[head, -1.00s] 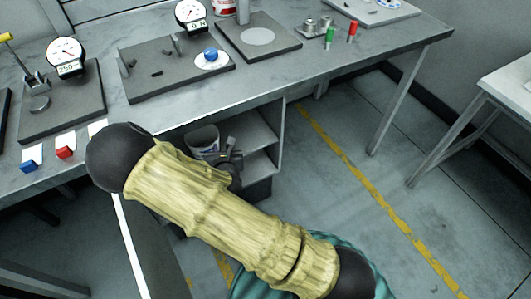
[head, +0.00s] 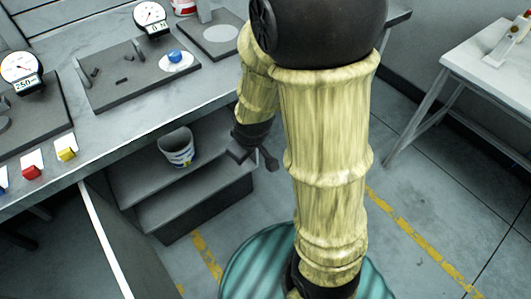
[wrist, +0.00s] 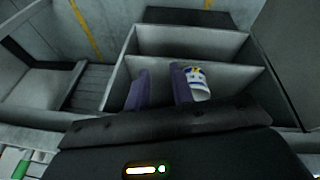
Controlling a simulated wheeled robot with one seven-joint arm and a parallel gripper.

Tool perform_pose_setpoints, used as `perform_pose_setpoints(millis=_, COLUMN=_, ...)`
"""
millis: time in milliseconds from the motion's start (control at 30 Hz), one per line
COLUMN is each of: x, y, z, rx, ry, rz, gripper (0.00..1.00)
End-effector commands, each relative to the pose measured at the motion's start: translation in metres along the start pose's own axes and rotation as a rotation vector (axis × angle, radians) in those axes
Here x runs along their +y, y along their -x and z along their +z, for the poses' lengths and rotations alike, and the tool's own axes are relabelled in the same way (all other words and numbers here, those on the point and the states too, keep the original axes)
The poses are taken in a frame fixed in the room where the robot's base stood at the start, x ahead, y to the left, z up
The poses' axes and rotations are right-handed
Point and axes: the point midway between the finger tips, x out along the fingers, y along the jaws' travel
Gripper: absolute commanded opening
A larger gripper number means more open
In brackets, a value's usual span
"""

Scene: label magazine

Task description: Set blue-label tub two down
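A white tub with a blue and yellow label (head: 177,147) stands upright on a shelf of the grey shelf unit (head: 205,205) under the bench. It also shows in the wrist view (wrist: 197,84), partly behind the right finger. My gripper (head: 254,160) is at the open front of the unit, to the right of the tub and apart from it in the head view. In the wrist view my gripper (wrist: 158,90) has its two fingers spread with nothing between them.
The grey bench (head: 120,125) lies above the shelf unit, with dial gauges, dark plates and coloured blocks on it. A white tub with red marking (head: 183,6) stands at its back. A white table (head: 490,55) is at the right. Shelf room beside the tub is clear.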

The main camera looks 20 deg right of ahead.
Motion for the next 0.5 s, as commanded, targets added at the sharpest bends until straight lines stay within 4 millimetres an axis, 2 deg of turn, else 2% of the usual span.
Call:
perform_pose_setpoints(millis=100, x=0.005, y=0.03, z=0.022, rx=-0.043, ry=-0.25, rz=-0.022, gripper=0.23)
perform_pose_setpoints(millis=200, x=0.006, y=0.049, z=0.038, rx=-0.084, ry=-0.414, rz=-0.025, gripper=0.23)
perform_pose_setpoints(millis=333, x=0.005, y=0.06, z=0.05, rx=-0.115, ry=-0.522, rz=-0.021, gripper=0.23)
perform_pose_setpoints(millis=500, x=0.005, y=0.061, z=0.052, rx=-0.122, ry=-0.538, rz=-0.021, gripper=0.23)
